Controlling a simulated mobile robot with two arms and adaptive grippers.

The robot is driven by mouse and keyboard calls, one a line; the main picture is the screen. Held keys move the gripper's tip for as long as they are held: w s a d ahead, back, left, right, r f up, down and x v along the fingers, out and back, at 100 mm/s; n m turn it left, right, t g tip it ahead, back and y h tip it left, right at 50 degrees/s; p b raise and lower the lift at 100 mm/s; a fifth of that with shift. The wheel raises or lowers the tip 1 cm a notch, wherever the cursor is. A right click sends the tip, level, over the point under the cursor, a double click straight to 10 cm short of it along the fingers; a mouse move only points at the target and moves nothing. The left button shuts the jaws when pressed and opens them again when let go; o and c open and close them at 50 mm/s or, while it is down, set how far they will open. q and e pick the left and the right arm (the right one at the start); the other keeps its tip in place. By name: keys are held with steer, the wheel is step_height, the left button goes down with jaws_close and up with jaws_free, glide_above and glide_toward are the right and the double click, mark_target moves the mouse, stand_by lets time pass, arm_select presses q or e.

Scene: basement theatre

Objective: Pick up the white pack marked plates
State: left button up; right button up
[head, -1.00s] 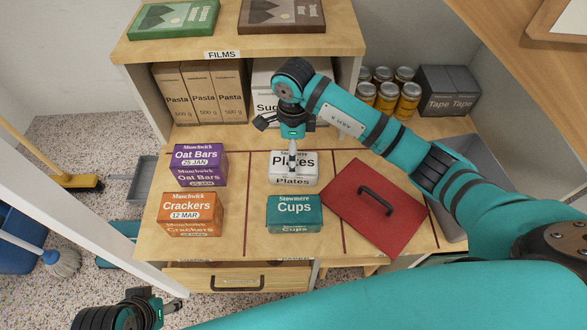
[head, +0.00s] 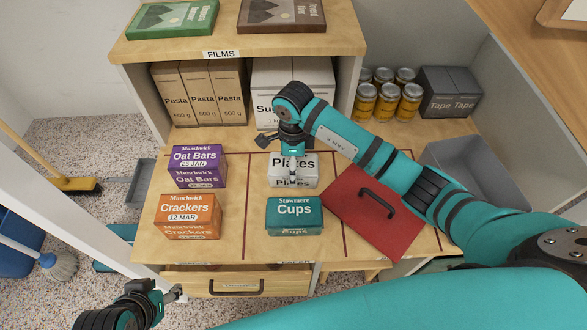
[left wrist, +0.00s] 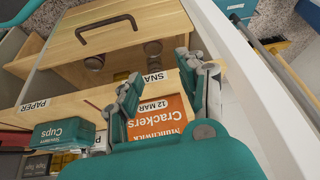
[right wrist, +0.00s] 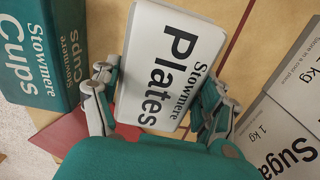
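The white pack marked Plates (head: 308,168) lies on the wooden worktop behind the teal Cups pack. It fills the middle of the right wrist view (right wrist: 172,62). My right gripper (head: 292,178) is low over the pack, pointing down. In the right wrist view its open fingers (right wrist: 160,88) stand on either side of the pack; I cannot tell whether either finger touches it. My left gripper (head: 177,293) is at the lower left, in front of the worktop. The left wrist view shows its fingers (left wrist: 162,88) apart and empty.
The Cups pack (head: 294,215) is just in front; a red lid (head: 365,222) with a black handle is right. Oat Bars (head: 198,166) and Crackers (head: 188,216) stand left. Sugar packs (head: 314,75) stand behind. A drawer (head: 200,284) is below the front edge.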

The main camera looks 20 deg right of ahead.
steer(key=c, duration=0.7)
steer(key=shift+r, duration=0.1)
